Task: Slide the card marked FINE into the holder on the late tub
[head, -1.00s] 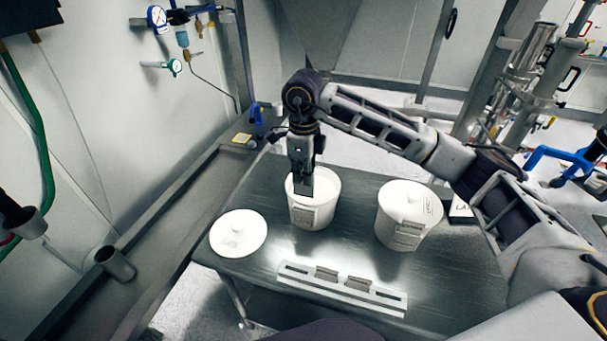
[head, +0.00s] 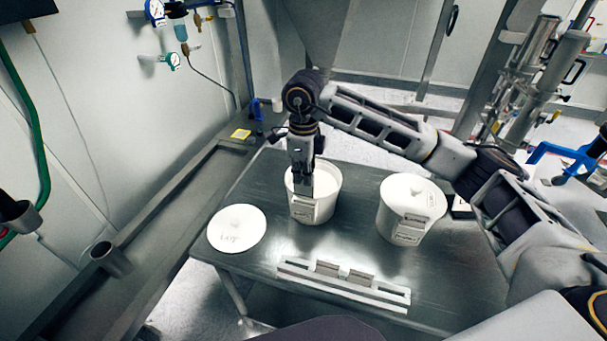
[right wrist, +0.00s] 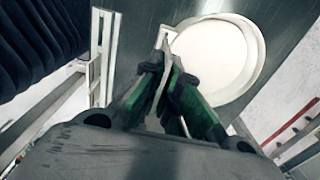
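My right gripper (head: 303,193) points down at the front wall of the open white tub (head: 325,212), over its label holder (head: 303,213). In the right wrist view, its fingers (right wrist: 166,85) are closed around a thin pale card (right wrist: 156,92), seen edge-on. The card's marking is hidden. The card's far end is close to the pale holder (right wrist: 165,37) on the tub's side; I cannot tell whether it is inside. A second white tub (head: 410,222), lidded and labelled, stands to the right. I cannot read which tub is the late one.
A long pale rack (head: 310,277) with two grey cards (head: 327,268) (head: 361,277) lies at the table's front. A loose white lid (head: 237,230) with small writing lies left of the open tub. The steel table (head: 262,190) is clear between them. A steel hopper (head: 316,40) hangs behind.

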